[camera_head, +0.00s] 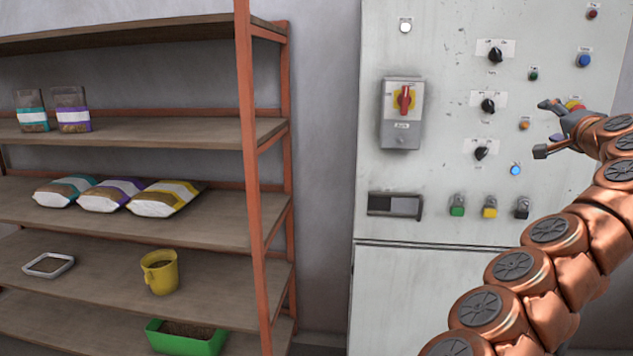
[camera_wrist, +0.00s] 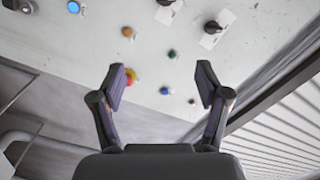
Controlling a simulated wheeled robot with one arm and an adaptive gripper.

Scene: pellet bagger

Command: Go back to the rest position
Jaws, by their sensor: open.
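My gripper (camera_head: 548,128) is in front of the right side of the pale control cabinet (camera_head: 450,190) in the head view. Its two fingers are spread apart with nothing between them. In the wrist view my gripper (camera_wrist: 160,88) also shows open, with the cabinet face and its small coloured buttons beyond. A red and yellow button (camera_wrist: 131,76) shows right beside the left finger, partly covered by it. I cannot tell how far the fingers are from the panel. My copper-coloured arm reaches in from the lower right of the head view.
A shelf rack (camera_head: 250,150) on the left holds bags (camera_head: 165,197), a yellow mug (camera_head: 160,272) and a green tray (camera_head: 187,340). A corrugated surface (camera_wrist: 285,130) shows at right in the wrist view.

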